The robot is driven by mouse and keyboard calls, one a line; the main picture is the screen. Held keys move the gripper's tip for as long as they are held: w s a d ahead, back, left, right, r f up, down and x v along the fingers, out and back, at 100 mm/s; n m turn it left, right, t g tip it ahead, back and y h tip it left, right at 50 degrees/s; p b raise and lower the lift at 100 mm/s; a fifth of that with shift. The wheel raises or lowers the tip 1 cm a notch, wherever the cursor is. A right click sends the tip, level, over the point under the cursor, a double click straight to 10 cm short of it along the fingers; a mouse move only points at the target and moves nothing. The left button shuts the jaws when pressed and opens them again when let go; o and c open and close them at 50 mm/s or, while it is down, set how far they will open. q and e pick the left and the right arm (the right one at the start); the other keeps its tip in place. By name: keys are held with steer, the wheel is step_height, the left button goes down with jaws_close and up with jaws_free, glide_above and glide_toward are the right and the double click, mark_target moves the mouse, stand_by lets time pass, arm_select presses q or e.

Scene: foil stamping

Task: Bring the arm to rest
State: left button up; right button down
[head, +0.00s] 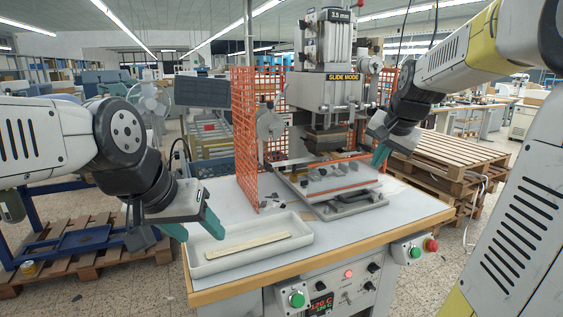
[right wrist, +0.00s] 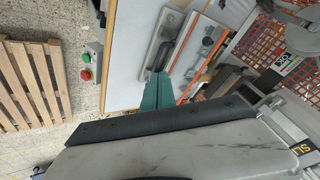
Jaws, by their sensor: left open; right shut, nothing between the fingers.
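My left gripper (head: 192,230) is open, with teal fingers, above the left end of a pale tray (head: 290,249) at the table's front left. My right gripper (head: 381,155) is shut and empty at the right side of the stamping press (head: 335,85), above the right edge of its work plate (head: 340,186). In the right wrist view, its teal fingers (right wrist: 156,92) are together, with the plate assembly (right wrist: 165,40) just beyond them. Whether the fingertips touch the plate is unclear.
A light strip (head: 248,245) lies in the tray. Orange mesh guards (head: 246,135) flank the press. Green and red buttons (head: 431,245) sit at the table's front right corner. Wooden pallets (head: 450,155) are stacked behind right. The white tabletop (head: 400,212) is bare at front right.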

steer(key=s+a+f+n, duration=0.1)
steer(key=s+a+n, duration=0.1)
steer(key=s, duration=0.5)
steer(key=s+a+f+n+y, duration=0.1)
steer(key=s+a+f+n, duration=0.1)
steer(key=s+a, duration=0.3)
steer(key=s+a+f+n, duration=0.2)
steer(key=s+a+n, duration=0.1)
steer(key=s, duration=0.8)
steer(key=shift+a+n+g+y, duration=0.4)
steer(key=shift+a, duration=0.3)
steer(key=shift+r, duration=0.1)
